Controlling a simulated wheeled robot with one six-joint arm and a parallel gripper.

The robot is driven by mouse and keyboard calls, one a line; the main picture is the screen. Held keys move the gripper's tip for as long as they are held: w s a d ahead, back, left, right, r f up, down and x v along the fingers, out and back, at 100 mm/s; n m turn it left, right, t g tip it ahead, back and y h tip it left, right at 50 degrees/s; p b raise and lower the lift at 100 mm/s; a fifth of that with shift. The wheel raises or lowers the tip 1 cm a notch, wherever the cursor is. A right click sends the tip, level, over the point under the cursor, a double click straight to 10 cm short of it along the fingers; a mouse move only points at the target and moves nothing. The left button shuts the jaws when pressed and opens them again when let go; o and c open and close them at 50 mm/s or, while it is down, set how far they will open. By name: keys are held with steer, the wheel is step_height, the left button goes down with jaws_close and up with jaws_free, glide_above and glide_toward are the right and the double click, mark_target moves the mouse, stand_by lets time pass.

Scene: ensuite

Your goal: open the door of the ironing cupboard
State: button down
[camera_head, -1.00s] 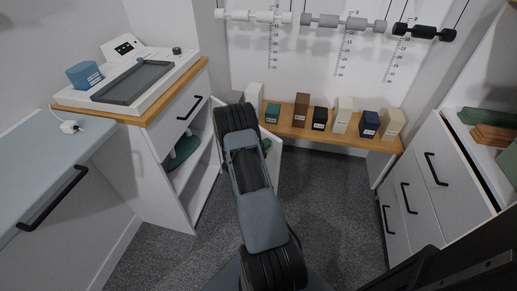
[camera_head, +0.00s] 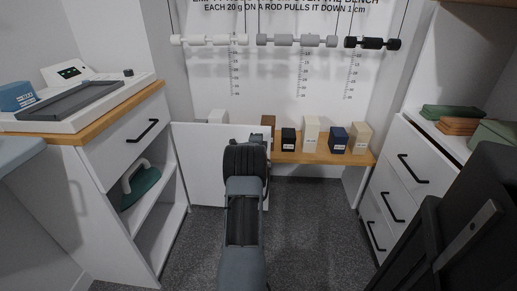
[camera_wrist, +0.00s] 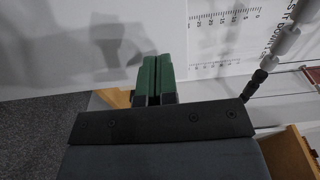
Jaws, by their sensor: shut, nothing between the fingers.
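The ironing cupboard (camera_head: 122,140) stands at the left in the head view, with a wooden top and a drawer above. Its white door (camera_head: 205,160) stands wide open, swung out to the right of the opening. A green iron (camera_head: 140,186) shows on a shelf inside. My arm reaches forward in front of the door's right part and hides that part and any handle there. In the wrist view, my gripper (camera_wrist: 157,60) has its green fingers shut together with nothing between them. I cannot tell whether it touches the door.
A wooden bench (camera_head: 310,158) with several small boxes stands at the back. Weights (camera_head: 297,40) hang on rods above it. A white drawer unit (camera_head: 395,180) stands at the right. Grey carpet (camera_head: 310,220) is clear in the middle.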

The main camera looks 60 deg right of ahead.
steer(key=shift+w+d, duration=0.15)
steer(key=shift+d, duration=0.05)
stand_by(0.4)
steer(key=s+v, duration=0.1)
steer(key=v, duration=1.3)
steer(key=shift+s+d+p, duration=0.3)
steer(key=shift+s+p, duration=0.05)
steer(key=shift+s, duration=0.05)
